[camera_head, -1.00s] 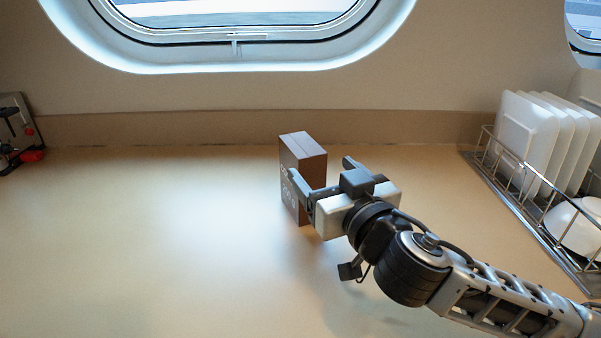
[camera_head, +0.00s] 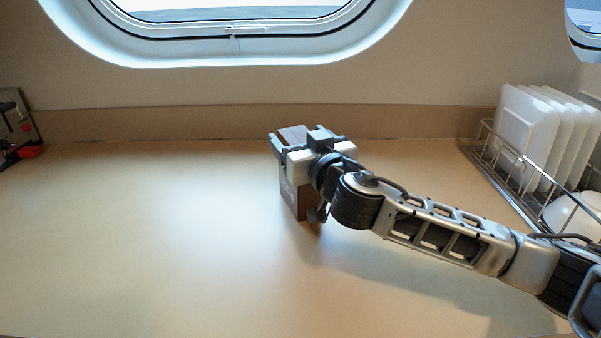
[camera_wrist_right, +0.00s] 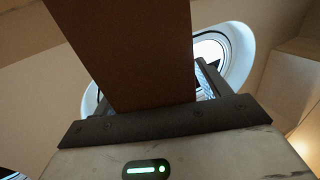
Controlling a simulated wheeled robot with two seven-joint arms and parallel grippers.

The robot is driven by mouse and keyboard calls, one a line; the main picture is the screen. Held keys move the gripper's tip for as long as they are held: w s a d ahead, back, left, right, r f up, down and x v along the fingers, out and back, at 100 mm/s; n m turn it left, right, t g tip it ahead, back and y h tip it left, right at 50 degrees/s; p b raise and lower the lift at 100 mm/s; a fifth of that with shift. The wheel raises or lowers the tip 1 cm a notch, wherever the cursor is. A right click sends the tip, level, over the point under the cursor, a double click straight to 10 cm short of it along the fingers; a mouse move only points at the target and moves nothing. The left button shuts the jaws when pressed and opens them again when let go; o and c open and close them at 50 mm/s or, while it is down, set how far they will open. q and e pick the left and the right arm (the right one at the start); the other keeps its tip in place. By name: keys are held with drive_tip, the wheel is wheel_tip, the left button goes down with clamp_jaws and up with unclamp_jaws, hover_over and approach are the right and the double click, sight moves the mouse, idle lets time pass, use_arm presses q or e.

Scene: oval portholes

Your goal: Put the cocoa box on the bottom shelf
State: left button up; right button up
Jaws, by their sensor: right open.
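The cocoa box (camera_head: 290,196) is a brown upright carton standing on the counter, with pale lettering on its front side. My right gripper (camera_head: 305,140) is at the upper part of the box, with a finger showing on either side of it. The gripper is open, and its body and wrist hide much of the box. In the right wrist view the box (camera_wrist_right: 125,45) is a dark brown block between the fingers, close in front of the gripper's palm. The bottom shelf is not in view. My left gripper is not in view.
A wire dish rack (camera_head: 505,182) with several white plates (camera_head: 527,128) and a white bowl (camera_head: 572,214) stands at the right. A dark object with red parts (camera_head: 17,128) is at the far left edge. The counter (camera_head: 150,235) is clear at the left and front.

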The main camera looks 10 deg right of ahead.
drive_tip(key=shift+r, duration=0.1)
clamp_jaws()
drive_tip(key=shift+r, duration=0.1)
